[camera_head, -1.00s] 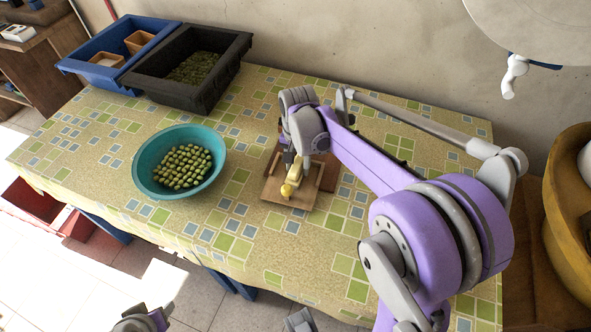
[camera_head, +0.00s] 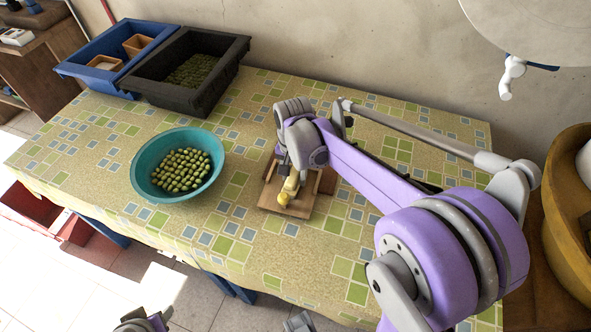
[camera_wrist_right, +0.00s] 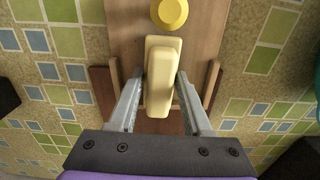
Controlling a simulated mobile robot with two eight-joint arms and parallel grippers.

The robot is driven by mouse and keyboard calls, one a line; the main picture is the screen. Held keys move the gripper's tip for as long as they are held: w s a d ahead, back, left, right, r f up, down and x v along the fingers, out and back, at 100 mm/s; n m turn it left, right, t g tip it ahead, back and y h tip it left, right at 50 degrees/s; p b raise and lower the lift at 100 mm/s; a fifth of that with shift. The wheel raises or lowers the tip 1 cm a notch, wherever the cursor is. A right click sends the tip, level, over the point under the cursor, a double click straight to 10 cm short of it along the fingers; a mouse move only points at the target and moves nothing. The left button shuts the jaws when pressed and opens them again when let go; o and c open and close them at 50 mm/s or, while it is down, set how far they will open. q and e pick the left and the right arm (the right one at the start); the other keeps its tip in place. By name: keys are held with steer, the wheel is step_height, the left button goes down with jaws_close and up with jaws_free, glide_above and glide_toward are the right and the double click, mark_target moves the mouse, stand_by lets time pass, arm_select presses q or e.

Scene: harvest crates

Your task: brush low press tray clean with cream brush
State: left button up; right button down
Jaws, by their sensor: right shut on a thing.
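The low press tray (camera_head: 300,208) is a wooden board with low side rails on the table; it also shows in the right wrist view (camera_wrist_right: 205,25). The cream brush (camera_head: 292,183) is a pale block over the tray, under my right gripper (camera_head: 290,168). In the right wrist view, the brush (camera_wrist_right: 162,75) lies between the two fingers of my right gripper (camera_wrist_right: 160,85), which is shut on it. A round yellow knob (camera_head: 284,198) sits at the brush's near end. I cannot tell whether the brush touches the board.
A teal bowl (camera_head: 140,180) of green fruit stands left of the tray. A black crate (camera_head: 205,100) with green fruit and a blue crate (camera_head: 85,68) holding small boxes stand at the back left. A yellow basin (camera_head: 562,225) is at the right. Table around the tray is clear.

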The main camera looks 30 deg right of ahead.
steer(key=shift+w+a, duration=0.35)
steer(key=shift+a, duration=0.1)
steer(key=shift+w+d+r, duration=0.15)
steer(key=shift+w+d, duration=1.3)
steer(key=shift+s+a+f, duration=0.2)
steer(key=shift+s+a, duration=0.55)
steer(key=shift+s+a+f, duration=0.15)
steer(key=shift+s+a, duration=0.55)
steer(key=shift+s, duration=0.05)
steer(key=shift+r, duration=0.1)
steer(key=shift+w+r+p, duration=0.1)
steer(key=shift+r+p, duration=1.95)
steer(key=shift+r, duration=0.9)
steer(key=shift+r, duration=0.1)
